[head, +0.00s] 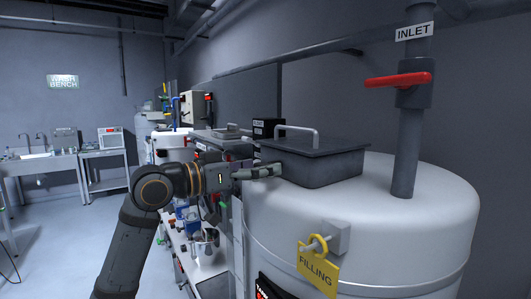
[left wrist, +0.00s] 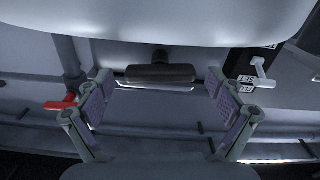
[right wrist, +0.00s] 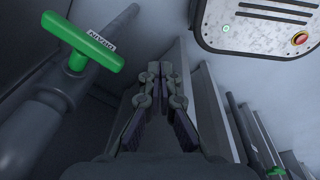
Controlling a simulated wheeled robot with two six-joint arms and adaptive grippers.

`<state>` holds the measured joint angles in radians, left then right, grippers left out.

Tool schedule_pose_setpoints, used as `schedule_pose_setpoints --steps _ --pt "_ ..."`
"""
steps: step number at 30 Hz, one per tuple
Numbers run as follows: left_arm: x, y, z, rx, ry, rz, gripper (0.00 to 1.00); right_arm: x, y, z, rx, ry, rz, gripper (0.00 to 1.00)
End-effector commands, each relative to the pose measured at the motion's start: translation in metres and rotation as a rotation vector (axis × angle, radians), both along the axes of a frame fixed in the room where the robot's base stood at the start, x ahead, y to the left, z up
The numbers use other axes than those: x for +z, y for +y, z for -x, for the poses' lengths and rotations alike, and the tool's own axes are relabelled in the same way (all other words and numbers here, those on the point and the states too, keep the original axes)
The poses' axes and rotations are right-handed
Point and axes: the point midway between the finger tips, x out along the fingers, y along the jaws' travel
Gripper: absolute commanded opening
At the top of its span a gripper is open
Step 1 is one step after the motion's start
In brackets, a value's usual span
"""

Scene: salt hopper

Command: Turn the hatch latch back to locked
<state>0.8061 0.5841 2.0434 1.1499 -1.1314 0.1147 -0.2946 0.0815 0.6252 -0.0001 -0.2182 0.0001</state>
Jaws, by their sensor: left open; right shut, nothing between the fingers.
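A dark, box-shaped hatch (head: 315,160) with a grey bar handle (head: 296,130) sits on top of the white hopper (head: 400,230). My left gripper (head: 262,172) is in front of the hatch's left side, above the hopper's edge. In the left wrist view, its fingers (left wrist: 158,82) are spread with a dark block (left wrist: 158,74) showing beyond the gap. A pale lever (left wrist: 263,76) beside small black-and-white labels shows at the right there; I cannot tell whether it is the hatch latch. My right gripper (right wrist: 158,75) is shut and empty, away from the hatch.
A red-handled inlet valve (head: 398,80) stands on a pipe right of the hatch. A yellow FILLING tag (head: 318,268) hangs on the hopper front. A green valve handle (right wrist: 85,42) and a panel with a red button (right wrist: 299,38) lie near my right gripper. Benches stand far left.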

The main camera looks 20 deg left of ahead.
Motion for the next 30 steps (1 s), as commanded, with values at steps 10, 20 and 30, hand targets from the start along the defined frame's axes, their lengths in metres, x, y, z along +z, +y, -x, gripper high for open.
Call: schedule_pose_setpoints --steps 10,20,30 --pt "-0.0008 -0.0101 -0.0124 0.000 0.001 0.000 0.93 0.0088 -0.0002 0.0072 -0.001 0.012 0.000 0.00" --pt "-0.0007 -0.0098 -0.0121 0.001 0.000 0.000 0.68 0.0085 0.0001 0.0081 -0.001 0.014 0.000 0.00" --pt "-0.0004 -0.0097 -0.0122 0.001 -0.016 -0.021 0.38 0.0086 0.0022 0.0084 -0.002 0.014 -0.003 0.00"
